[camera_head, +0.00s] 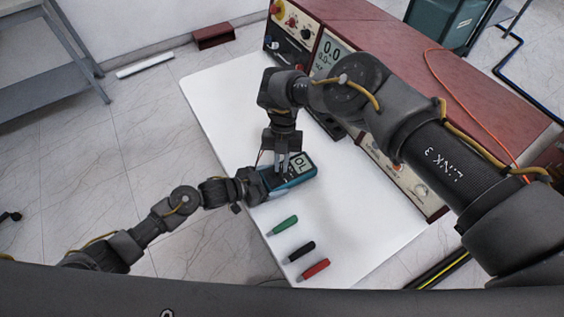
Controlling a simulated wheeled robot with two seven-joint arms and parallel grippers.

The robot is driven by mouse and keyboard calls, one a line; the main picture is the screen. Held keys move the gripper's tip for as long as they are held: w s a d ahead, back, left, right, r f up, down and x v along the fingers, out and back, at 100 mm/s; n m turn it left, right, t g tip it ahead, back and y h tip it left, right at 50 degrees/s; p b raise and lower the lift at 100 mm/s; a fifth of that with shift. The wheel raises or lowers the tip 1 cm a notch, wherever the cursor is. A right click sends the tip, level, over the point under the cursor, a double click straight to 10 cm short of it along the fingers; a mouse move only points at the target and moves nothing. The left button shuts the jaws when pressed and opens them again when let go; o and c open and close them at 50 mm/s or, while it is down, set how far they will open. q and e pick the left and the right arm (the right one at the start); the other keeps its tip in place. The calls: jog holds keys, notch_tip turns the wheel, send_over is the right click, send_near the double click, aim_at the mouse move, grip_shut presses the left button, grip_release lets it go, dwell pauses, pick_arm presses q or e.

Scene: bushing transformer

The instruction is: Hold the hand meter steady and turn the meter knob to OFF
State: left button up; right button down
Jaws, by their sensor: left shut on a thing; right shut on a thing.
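The hand meter (294,181) lies on the white table (226,91) near its left edge. It is blue and dark, with a small lit screen (301,164) that seems to read "OL". My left gripper (264,182) comes in from the left and is shut on the left end of the meter. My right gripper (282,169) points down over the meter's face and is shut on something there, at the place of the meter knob. The knob itself is hidden by the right gripper's fingers, so its setting cannot be read.
Green (283,225), black (299,252) and red (313,270) handled tools lie on the table in front of the meter. Bench instruments with a large display (331,52) line the right back side. The table is clear behind the meter. A grey shelf (42,57) stands at the far left.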

jog(key=shift+n, duration=0.3)
jog(key=c, duration=1.5)
grip_release()
jog(key=shift+o, duration=0.2)
jog(key=v, duration=0.7)
jog(key=shift+r, duration=0.3)
jog(key=shift+w, duration=0.1)
